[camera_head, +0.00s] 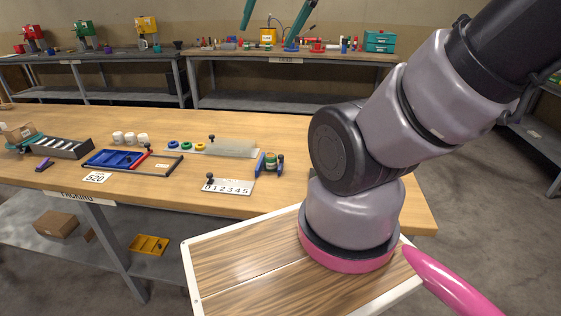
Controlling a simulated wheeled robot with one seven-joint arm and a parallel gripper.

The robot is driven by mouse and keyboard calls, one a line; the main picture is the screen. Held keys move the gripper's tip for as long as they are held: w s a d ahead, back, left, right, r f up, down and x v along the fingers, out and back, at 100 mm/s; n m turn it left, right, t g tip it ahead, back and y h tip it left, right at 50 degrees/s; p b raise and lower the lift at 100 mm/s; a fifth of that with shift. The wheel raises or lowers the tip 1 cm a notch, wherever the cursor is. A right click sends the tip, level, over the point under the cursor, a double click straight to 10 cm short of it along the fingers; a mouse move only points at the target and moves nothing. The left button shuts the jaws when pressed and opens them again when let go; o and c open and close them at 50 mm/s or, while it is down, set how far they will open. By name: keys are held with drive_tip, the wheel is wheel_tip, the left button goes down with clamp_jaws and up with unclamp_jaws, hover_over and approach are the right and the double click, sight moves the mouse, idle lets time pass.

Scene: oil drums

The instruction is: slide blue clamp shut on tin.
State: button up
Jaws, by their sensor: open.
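The blue clamp (260,164) stands on the wooden bench, right of the middle of the row of tools. Its two upright blue jaws are on either side of a small green tin (270,160), and a dark knob shows at its right jaw. The picture is too small to tell whether the jaws touch the tin.
A white number plate (229,187) with a black knob lies just left and in front of the clamp. A pale slide rail (220,147) is behind it. A blue tray (115,160) lies further left. Bare bench (300,120) lies behind the clamp.

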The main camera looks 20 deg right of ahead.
drive_tip(key=c, duration=0.5)
drive_tip(key=shift+w+f, duration=0.15)
drive_tip(key=shift+w, duration=0.1)
drive_tip(key=c, duration=0.5)
drive_tip(key=shift+w+d+f+m+g, duration=0.25)
drive_tip(key=shift+w+f+m+g, duration=0.15)
drive_tip(key=shift+w, duration=0.2)
drive_tip(key=c, duration=0.5)
drive_tip(key=w+f+m, duration=0.1)
drive_tip(key=w+d+g, duration=0.1)
drive_tip(key=w+f+m, duration=0.1)
drive_tip(key=w, duration=0.1)
drive_tip(key=shift+d+f+m+y, duration=0.2)
drive_tip(key=shift+f+m+y, duration=0.1)
drive_tip(key=shift+f+y, duration=0.1)
clamp_jaws()
drive_tip(key=m+g+y, duration=0.1)
drive_tip(key=m+g, duration=0.2)
drive_tip(key=m, duration=0.7)
hover_over(281, 162)
drive_tip(key=s+d, duration=0.2)
wheel_tip(281, 162, down, 18)
drive_tip(key=d+f+m+g, duration=0.1)
drive_tip(key=d+f+m, duration=0.35)
drive_tip(key=f, duration=0.55)
drive_tip(key=shift+n, duration=0.45)
drive_tip(key=x, duration=0.8)
drive_tip(key=shift+w+a+f, duration=0.2)
drive_tip(key=shift+w+f, duration=0.1)
drive_tip(key=shift+w, duration=0.05)
